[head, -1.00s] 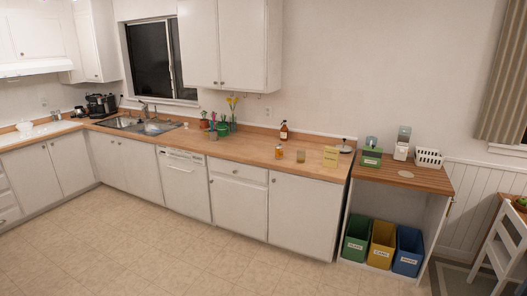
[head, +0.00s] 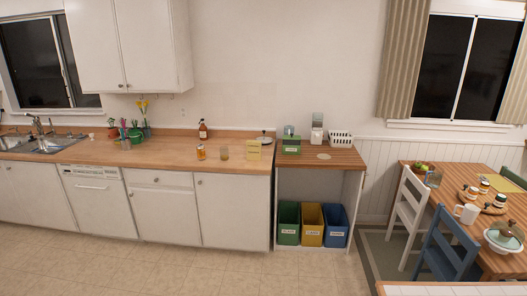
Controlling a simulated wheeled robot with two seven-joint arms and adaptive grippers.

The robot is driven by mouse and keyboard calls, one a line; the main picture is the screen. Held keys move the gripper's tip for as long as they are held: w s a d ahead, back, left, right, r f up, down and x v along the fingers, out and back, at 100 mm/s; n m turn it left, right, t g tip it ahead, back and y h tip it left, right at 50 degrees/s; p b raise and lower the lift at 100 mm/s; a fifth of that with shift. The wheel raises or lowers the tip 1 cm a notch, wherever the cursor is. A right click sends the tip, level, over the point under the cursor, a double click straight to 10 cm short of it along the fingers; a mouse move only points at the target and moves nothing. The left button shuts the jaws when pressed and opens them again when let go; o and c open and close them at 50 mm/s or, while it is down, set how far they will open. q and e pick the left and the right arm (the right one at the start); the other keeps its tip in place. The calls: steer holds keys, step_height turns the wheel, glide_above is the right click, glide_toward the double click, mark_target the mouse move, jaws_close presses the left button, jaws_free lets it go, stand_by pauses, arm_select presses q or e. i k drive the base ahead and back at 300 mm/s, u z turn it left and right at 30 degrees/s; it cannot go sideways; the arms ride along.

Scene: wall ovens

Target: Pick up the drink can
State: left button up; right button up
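A small orange can-like thing (head: 201,152) stands upright on the wooden counter (head: 165,150), left of a glass (head: 224,154); it looks like the drink can, but it is too small to read. It stands in front of a brown bottle (head: 203,130). Neither of my grippers is in view, and nothing holds the can.
Below are green, yellow and blue bins (head: 311,224). A dining table (head: 455,205) with chairs fills the right. Floor before the counter is clear.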

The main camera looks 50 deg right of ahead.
mark_target(200, 148)
steer(key=z, duration=1.45)
steer(key=i, duration=3.6)
